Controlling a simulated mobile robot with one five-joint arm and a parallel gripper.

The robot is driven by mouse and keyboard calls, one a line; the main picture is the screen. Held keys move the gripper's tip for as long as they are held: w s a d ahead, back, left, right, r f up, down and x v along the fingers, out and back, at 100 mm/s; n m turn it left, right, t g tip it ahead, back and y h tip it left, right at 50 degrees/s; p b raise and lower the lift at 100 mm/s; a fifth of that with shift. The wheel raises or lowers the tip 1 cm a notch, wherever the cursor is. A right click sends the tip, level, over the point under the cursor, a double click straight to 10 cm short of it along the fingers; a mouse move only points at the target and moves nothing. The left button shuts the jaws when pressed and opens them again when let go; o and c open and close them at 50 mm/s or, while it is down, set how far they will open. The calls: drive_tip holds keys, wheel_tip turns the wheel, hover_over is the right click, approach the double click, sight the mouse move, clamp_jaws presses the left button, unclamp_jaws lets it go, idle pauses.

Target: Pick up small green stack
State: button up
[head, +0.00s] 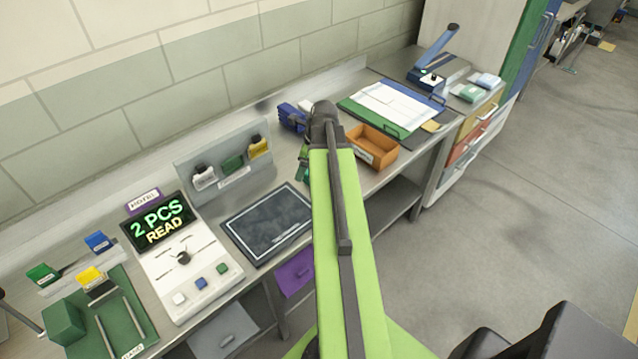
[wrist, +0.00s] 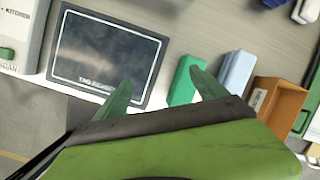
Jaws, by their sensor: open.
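A small green stack (wrist: 184,80) lies on the bench in the wrist view, right of the dark pad and left of a pale blue stack. My gripper (wrist: 158,80) is open, with its two green fingers spread apart. The green stack shows between the fingers, close beside the right one; the left finger is over the dark pad's lower edge. I cannot tell whether the right finger touches the stack. Nothing is held. In the head view my arm hides most of this spot, and only a bit of green shows left of it.
The dark pad (head: 267,222) lies left of my arm. An orange tray (head: 372,146) stands at the right, with the pale blue stack (wrist: 237,70) beside it in the wrist view. Dark blue items (head: 292,117) are at the back. A console (head: 181,256) stands farther left.

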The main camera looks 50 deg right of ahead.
drive_tip(key=s+d+m, duration=0.5)
drive_tip(key=d+m, duration=0.2)
drive_tip(key=d, duration=0.1)
drive_tip(key=shift+n+t+h, duration=0.3)
drive_tip(key=shift+t, duration=0.1)
drive_tip(key=b+x, duration=1.1)
drive_tip(key=shift+w+a+f, duration=0.1)
drive_tip(key=shift+a+f, duration=0.1)
drive_tip(key=shift+f, duration=0.05)
drive_tip(key=shift+w+f, duration=0.15)
drive_tip(key=shift+w, duration=0.05)
drive_tip(key=b+x, duration=0.5)
drive_tip(key=shift+s+f+b, duration=0.15)
drive_tip(key=shift+f+b, duration=0.1)
drive_tip(key=shift+b, duration=0.05)
drive_tip(key=shift+r, duration=0.2)
drive_tip(key=c, duration=1.6)
